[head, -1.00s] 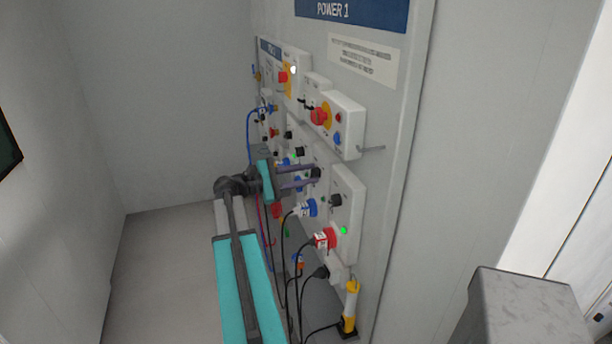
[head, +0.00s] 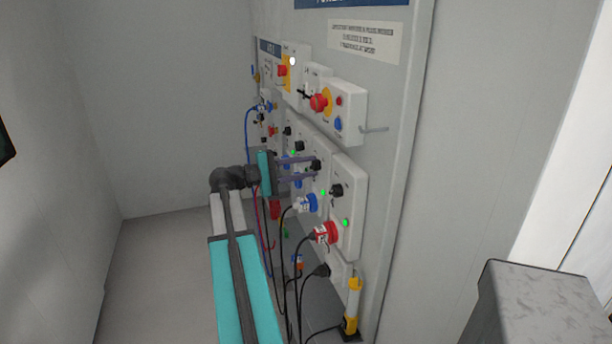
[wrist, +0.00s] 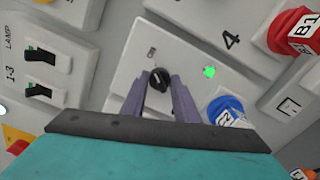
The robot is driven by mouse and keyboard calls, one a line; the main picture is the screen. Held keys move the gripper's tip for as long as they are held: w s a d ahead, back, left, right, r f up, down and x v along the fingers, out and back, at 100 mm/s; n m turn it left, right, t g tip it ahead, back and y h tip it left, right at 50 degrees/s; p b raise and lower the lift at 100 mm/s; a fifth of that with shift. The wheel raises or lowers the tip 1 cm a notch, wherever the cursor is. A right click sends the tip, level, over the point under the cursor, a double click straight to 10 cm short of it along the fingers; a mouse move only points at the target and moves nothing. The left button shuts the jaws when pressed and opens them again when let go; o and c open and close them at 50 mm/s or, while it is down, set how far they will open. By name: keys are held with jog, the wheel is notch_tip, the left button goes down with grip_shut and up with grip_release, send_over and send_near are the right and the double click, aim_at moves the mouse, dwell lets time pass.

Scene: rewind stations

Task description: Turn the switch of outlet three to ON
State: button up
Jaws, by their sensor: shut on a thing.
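A black rotary switch knob (wrist: 159,79) sits on a white outlet plate (wrist: 126,76) in the wrist view. My gripper (wrist: 160,88) is shut on this knob, one purple finger on each side. A green lamp (wrist: 209,71) glows on the plate, and a blue plug (wrist: 225,108) is beside it. A "4" is printed near the lamp; I cannot tell which outlet it labels. In the head view my gripper (head: 314,172) reaches the knob (head: 316,165) above the blue plug (head: 307,203), with the green lamp (head: 323,192) lit.
Right of it is another outlet with a black knob (head: 337,190), lit green lamp (head: 346,223) and red plug (head: 326,232). Red emergency buttons (head: 320,103) stand out above. Cables hang below. A grey block (head: 535,305) stands at lower right. Floor left of my arm is clear.

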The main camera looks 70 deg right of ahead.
jog(key=shift+f+m+b, duration=0.15)
jog(key=shift+m+b, duration=0.3)
jog(key=shift+m, duration=0.15)
jog(key=o, duration=1.1)
jog(key=shift+c, duration=0.2)
jog(key=shift+w+a, duration=0.1)
jog(key=b+v, duration=0.2)
jog(key=v, duration=1.1)
jog(key=shift+w+a, duration=0.15)
jog(key=shift+a, duration=0.05)
jog(key=shift+w, duration=0.1)
